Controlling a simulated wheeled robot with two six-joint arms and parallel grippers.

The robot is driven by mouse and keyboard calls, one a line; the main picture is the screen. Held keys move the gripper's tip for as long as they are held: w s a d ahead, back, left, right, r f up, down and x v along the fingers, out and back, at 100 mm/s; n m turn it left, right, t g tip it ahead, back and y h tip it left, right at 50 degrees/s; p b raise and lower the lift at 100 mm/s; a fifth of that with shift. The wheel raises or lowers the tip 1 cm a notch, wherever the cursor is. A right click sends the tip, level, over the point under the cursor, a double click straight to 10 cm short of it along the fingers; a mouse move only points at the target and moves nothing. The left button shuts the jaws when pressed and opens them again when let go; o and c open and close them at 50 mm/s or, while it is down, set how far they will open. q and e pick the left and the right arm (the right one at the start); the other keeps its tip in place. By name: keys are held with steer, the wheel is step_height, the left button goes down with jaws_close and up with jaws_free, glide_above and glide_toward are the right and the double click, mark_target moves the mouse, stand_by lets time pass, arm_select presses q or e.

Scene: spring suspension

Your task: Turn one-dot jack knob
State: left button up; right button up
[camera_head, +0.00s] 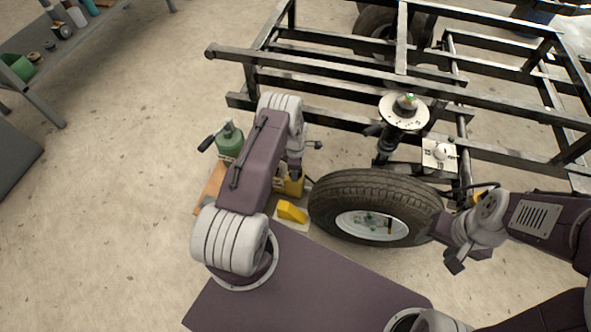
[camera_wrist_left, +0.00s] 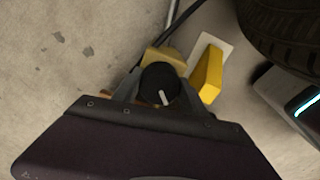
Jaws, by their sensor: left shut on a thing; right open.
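In the left wrist view a round black knob (camera_wrist_left: 160,84) with a white pointer line sits between the fingers of my left gripper (camera_wrist_left: 158,92), which is shut on it. A yellow block (camera_wrist_left: 165,60) shows just behind the knob. In the head view my left gripper (camera_head: 295,172) points down over a yellow body (camera_head: 291,187), and the knob is hidden there. No dot marking can be made out. A green jack-like bottle (camera_head: 230,138) stands left of my left arm. My right gripper (camera_head: 456,262) is open and empty, right of the tire.
A tire (camera_head: 340,190) lies close to the right of my left gripper. A yellow wedge (camera_head: 292,212) on a pale plate is in front. A black metal frame (camera_head: 330,70) with a spring strut (camera_head: 385,145) fills the upper right.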

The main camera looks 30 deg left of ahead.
arm_select(q)
steer(key=n, duration=0.4)
steer(key=shift+n, duration=0.3)
steer(key=n, duration=0.4)
steer(key=shift+n, duration=0.4)
steer(key=o, duration=1.4)
step_height(320, 180, up, 9)
steer(key=p, duration=0.6)
